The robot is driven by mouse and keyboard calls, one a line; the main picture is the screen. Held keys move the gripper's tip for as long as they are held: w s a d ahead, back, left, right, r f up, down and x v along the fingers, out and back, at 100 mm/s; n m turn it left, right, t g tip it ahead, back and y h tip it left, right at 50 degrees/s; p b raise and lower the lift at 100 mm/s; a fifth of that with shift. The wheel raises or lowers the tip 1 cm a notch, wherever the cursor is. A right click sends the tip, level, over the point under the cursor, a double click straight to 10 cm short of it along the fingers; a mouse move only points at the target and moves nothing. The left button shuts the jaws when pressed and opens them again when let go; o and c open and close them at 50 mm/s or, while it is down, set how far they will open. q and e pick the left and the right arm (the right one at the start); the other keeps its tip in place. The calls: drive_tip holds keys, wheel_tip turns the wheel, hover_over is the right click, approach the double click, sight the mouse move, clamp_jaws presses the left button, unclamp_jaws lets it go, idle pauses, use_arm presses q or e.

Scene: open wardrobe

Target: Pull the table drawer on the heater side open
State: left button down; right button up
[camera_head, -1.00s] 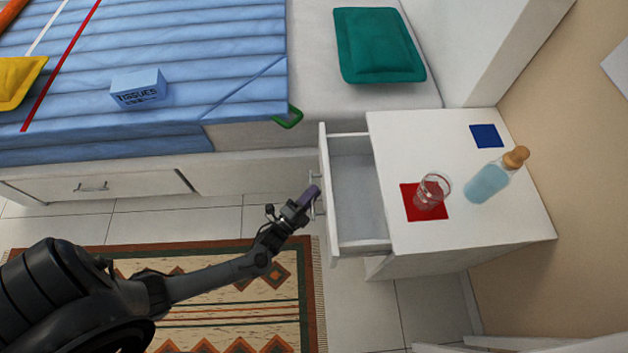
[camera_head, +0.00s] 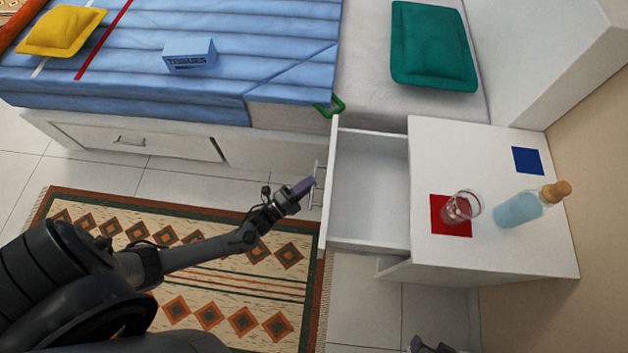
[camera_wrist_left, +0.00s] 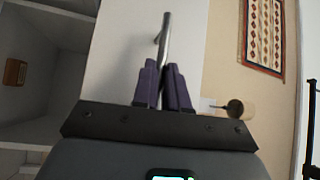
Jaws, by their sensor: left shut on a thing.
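The white bedside table (camera_head: 480,262) stands at the right. Its upper drawer (camera_head: 370,190) is pulled well out toward the left, and its inside looks empty. The metal handle (camera_head: 317,188) is on the drawer's outer face. My left gripper (camera_head: 304,187) is at the handle, with its purple fingers shut on it. In the left wrist view the fingers (camera_wrist_left: 165,85) close around the metal handle bar (camera_wrist_left: 165,40). Part of my right gripper (camera_head: 430,346) shows at the bottom edge; its jaws are not clear. No heater is visible.
A glass (camera_head: 460,208) on a red square (camera_head: 437,222), a blue bottle (camera_head: 520,208) and a blue square (camera_head: 528,160) are on the tabletop. The bed (camera_head: 280,75) is behind. A patterned rug (camera_head: 250,290) lies on the floor left of the drawer.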

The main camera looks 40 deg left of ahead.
use_arm(q)
drive_tip(key=shift+w+a+r, duration=0.15)
drive_tip(key=shift+a+r, duration=0.25)
drive_tip(key=shift+r, duration=0.05)
use_arm(e)
drive_tip(key=shift+d+r, duration=0.1)
use_arm(q)
drive_tip(key=c, duration=1.6)
unclamp_jaws()
drive_tip(key=shift+o, duration=1.2)
drive_tip(key=shift+s+a, duration=0.25)
drive_tip(key=shift+o, duration=0.8)
drive_tip(key=shift+s+a+f, duration=0.1)
drive_tip(key=shift+s+a, duration=0.3)
drive_tip(key=shift+a, duration=0.25)
drive_tip(key=p+v, duration=0.2)
drive_tip(key=v, duration=0.9)
drive_tip(key=shift+p, duration=0.3)
use_arm(e)
drive_tip(key=shift+s+a+r, duration=0.2)
drive_tip(key=shift+a+r, duration=0.15)
drive_tip(key=shift+r, duration=0.25)
drive_tip(key=shift+s+a+r, duration=0.15)
drive_tip(key=shift+a+r, duration=0.15)
drive_tip(key=shift+r, duration=0.25)
use_arm(q)
drive_tip(key=shift+w, duration=0.1)
